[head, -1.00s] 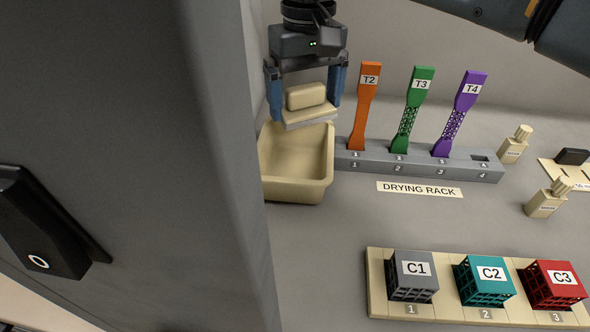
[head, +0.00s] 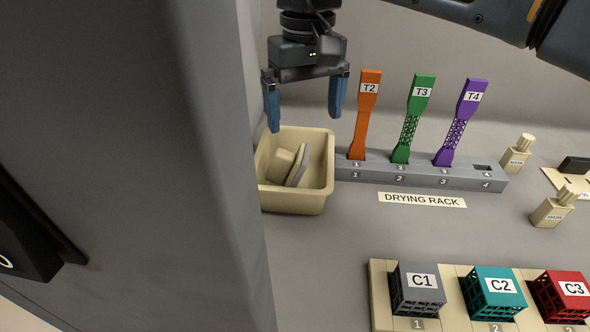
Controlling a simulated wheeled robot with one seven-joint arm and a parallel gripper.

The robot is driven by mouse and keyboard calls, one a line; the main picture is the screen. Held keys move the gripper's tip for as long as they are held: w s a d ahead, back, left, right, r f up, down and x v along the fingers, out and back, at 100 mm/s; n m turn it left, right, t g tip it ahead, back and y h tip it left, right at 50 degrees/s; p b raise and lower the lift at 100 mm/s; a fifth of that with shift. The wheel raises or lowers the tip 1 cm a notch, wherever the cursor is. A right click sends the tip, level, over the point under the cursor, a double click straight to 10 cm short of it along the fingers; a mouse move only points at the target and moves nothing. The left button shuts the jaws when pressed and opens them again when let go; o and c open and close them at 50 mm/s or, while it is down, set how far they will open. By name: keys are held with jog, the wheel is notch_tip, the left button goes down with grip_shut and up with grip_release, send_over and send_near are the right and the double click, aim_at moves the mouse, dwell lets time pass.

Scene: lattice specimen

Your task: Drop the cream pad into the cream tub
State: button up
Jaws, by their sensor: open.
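The cream tub (head: 297,202) stands on the grey surface, left of the drying rack and beside a large grey panel. The cream pad (head: 289,165) lies tilted inside the tub; it has a cream block on a flat plate with a grey edge. My gripper (head: 303,122) hangs above the tub's back part with its two blue fingers spread wide apart. It is open and nothing is between the fingers. The left fingertip shows near the tub's back left rim; I cannot tell whether it touches.
The grey drying rack (head: 412,177) holds orange T2 (head: 366,120), green T3 (head: 415,120) and purple T4 (head: 462,125) upright. Cubes C1, C2 and C3 sit on a cream holder (head: 383,302) in front. Cream bottles stand at right. A grey panel (head: 180,130) fills the left.

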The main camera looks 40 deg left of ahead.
notch_tip(320, 180, up, 7)
dwell(0.3)
jog(key=shift+d+f, duration=0.1)
dwell(0.4)
